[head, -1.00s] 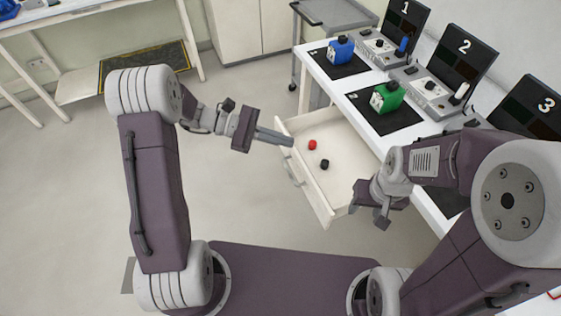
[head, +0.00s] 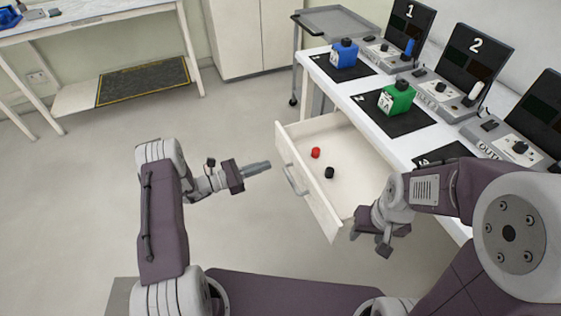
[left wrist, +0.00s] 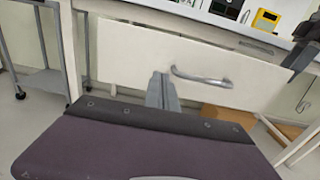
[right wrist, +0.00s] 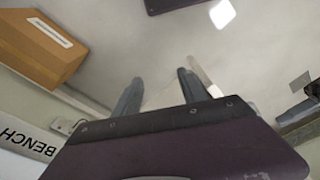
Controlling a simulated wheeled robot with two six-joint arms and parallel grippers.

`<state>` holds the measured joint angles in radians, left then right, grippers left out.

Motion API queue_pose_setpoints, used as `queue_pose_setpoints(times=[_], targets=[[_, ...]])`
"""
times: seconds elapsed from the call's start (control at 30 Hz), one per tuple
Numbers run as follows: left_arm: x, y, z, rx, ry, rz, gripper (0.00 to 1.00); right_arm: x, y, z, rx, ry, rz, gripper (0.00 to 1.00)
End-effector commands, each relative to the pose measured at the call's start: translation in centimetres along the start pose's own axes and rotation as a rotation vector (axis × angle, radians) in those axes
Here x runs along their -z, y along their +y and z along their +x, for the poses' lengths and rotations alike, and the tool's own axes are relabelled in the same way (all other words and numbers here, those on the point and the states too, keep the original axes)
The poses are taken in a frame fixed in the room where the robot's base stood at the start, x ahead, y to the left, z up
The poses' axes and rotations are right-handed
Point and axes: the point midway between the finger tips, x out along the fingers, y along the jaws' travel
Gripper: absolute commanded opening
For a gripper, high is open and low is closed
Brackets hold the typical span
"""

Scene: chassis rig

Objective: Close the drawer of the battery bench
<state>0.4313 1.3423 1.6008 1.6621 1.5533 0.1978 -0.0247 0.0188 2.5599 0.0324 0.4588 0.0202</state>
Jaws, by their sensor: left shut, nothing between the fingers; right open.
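The white drawer (head: 308,190) of the battery bench (head: 362,118) is pulled well out and holds a red cap (head: 315,152) and a black cap (head: 329,172). Its front panel with a metal handle (head: 291,180) faces my left gripper (head: 268,165). My left gripper is shut and empty, pointing at the drawer front but apart from it in the head view. In the left wrist view its fingers (left wrist: 162,90) appear before the panel (left wrist: 130,55), left of the handle (left wrist: 202,77). My right gripper (head: 368,244) is open and empty, beside the drawer's near right end.
A blue battery (head: 343,53) and a green battery (head: 396,97) stand on black mats on the bench top, with numbered stations behind. A grey cart (head: 335,20) stands at the back. A cardboard box (right wrist: 40,45) shows in the right wrist view. The floor left of the drawer is clear.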

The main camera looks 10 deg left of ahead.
Motion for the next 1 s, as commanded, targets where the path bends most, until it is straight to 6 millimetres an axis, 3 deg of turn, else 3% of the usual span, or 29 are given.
queue_pose_setpoints(times=[0.2, 0.37, 1.0], targets=[[0.1, -0.1, 4.4, 0.004, 0.0, 0.002, 0.0, -0.1, 0.0, 0.6, 0.0, 0.0, 0.0, 0.49], [0.1, -0.1, 6.1, 0.002, 0.001, 0.001, 0.0, -0.1, 0.0, 0.8, 0.0, 0.0, 0.0, 0.49], [0.1, 0.0, 6.8, 0.001, 0.001, 0.001, 0.0, -0.1, 0.0, 0.9, 0.0, 0.0, 0.0, 0.49]])
